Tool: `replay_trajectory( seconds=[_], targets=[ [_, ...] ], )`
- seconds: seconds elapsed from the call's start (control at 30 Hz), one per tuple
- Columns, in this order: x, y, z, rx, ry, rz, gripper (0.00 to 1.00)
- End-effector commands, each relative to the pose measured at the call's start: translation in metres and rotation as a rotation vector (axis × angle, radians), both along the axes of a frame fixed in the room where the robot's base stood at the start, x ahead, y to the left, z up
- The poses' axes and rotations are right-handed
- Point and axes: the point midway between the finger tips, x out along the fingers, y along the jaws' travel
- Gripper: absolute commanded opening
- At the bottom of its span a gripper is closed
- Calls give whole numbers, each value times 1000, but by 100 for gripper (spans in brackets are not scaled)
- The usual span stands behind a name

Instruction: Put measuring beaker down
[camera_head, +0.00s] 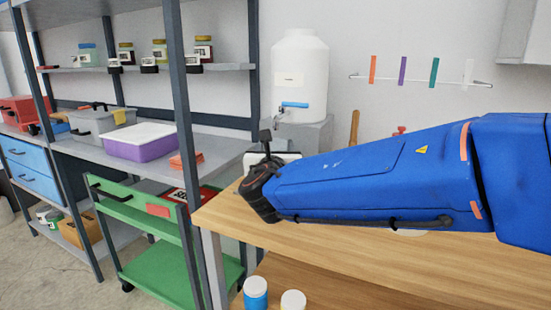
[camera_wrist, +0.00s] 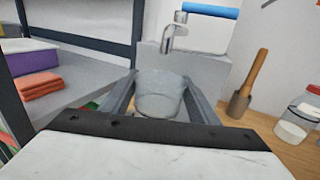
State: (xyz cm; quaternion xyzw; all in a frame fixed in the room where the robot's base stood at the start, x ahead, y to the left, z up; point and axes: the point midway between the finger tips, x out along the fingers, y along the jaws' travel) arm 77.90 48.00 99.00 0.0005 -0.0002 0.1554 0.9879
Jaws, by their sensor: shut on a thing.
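The measuring beaker (camera_wrist: 160,95) is a clear, greyish cup between the two fingers of my gripper (camera_wrist: 162,88) in the wrist view. The gripper is shut on it, with one finger on each side. In the wrist view the beaker appears in front of a grey block, below a metal tap (camera_wrist: 178,38) with a blue lever. I cannot tell whether its base touches a surface. In the head view my blue arm reaches left over the wooden table (camera_head: 330,255), and my gripper (camera_head: 266,140) is near the table's left end. The beaker cannot be made out there.
A white water container (camera_head: 299,70) with a blue-handled tap stands on a grey block (camera_head: 305,135). A wooden-handled tool (camera_wrist: 246,85) and a jar (camera_wrist: 298,118) stand to the right. A green cart (camera_head: 150,260) and shelving are left. Two lidded jars sit below the tabletop.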

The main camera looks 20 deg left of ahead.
Motion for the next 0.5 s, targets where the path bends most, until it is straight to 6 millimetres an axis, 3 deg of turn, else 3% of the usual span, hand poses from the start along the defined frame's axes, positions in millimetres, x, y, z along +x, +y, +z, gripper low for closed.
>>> replay_trajectory(
  seconds=[0.1,0.3,0.5],
  targets=[
    [10,3,-4,-3,1,-1,30],
    [9,3,-32,-3,0,0,30],
    [8,3,-36,0,0,0,30]
  ],
)
